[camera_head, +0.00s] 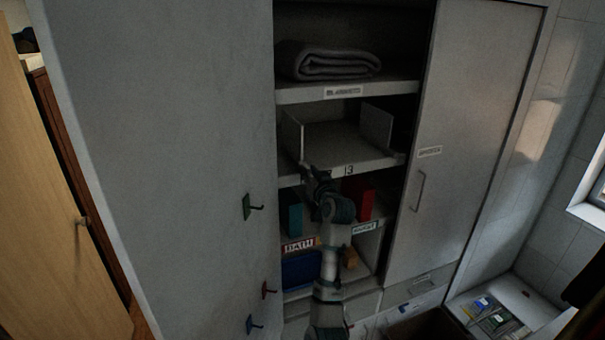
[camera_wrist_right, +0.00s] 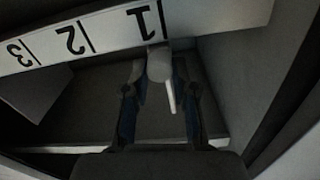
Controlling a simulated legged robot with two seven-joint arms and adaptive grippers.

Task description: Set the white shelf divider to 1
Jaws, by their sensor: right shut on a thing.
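In the wrist view the number strip (camera_wrist_right: 108,32) appears upside down with 1, 2 and 3. My right gripper (camera_head: 318,182) is at the left part of this edge. In the wrist view it (camera_wrist_right: 163,95) is shut on a white tab (camera_wrist_right: 160,66), close beside the 1 mark. Which panel the tab belongs to is hidden. My left gripper is out of view.
A folded blanket (camera_head: 325,61) lies on the shelf above. A red box (camera_head: 361,197) and a blue-green box (camera_head: 291,212) stand below. A sliding door (camera_head: 465,140) stands at right; a panel with hooks (camera_head: 250,207) borders the left.

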